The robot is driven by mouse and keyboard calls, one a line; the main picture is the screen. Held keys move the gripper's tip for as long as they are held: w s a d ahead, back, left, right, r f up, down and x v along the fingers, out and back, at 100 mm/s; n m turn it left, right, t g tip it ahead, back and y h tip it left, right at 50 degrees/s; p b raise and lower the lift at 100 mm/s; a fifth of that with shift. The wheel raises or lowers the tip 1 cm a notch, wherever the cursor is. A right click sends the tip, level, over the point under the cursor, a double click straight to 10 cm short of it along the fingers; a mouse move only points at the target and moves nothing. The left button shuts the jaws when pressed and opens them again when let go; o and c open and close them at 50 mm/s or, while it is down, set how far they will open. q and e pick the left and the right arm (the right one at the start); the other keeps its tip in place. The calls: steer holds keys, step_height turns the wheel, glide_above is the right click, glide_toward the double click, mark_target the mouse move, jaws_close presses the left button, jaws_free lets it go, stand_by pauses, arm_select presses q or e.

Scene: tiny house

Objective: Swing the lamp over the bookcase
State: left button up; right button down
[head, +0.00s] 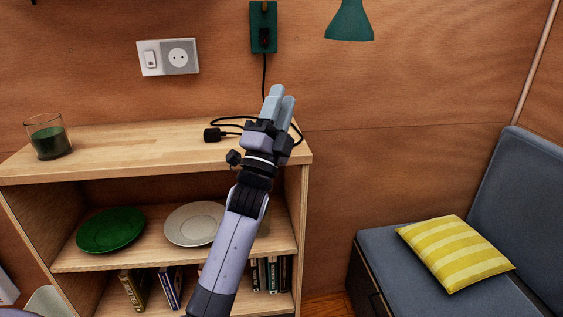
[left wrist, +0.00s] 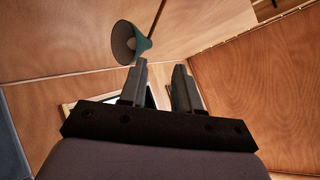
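The lamp's green cone shade (head: 350,22) hangs at the top of the head view, right of the bookcase; its arm is cut off there. In the left wrist view the shade (left wrist: 128,44) and a thin rod show beyond the fingertips. The bookcase (head: 120,150) has a light wooden top and shelves. My left gripper (head: 281,98) is above the right end of the bookcase top, fingers pointing up, below and left of the shade and apart from it. In the left wrist view its fingers (left wrist: 160,80) are parted with nothing held. My right gripper is out of view.
A glass with green contents (head: 48,138) stands on the bookcase top at left. A plug with a black cable (head: 212,134) lies near my gripper. A green wall box (head: 263,28) is behind. A bench (head: 390,245) with a yellow striped cushion (head: 455,254) is at right.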

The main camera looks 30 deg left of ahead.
arm_select(q)
step_height(320, 180, down, 8)
steer(key=s+d+n+g+h+b, duration=0.1)
steer(key=b, duration=0.2)
steer(key=shift+s+d, duration=0.25)
steer(key=shift+s, duration=0.05)
steer(key=shift+f, duration=0.1)
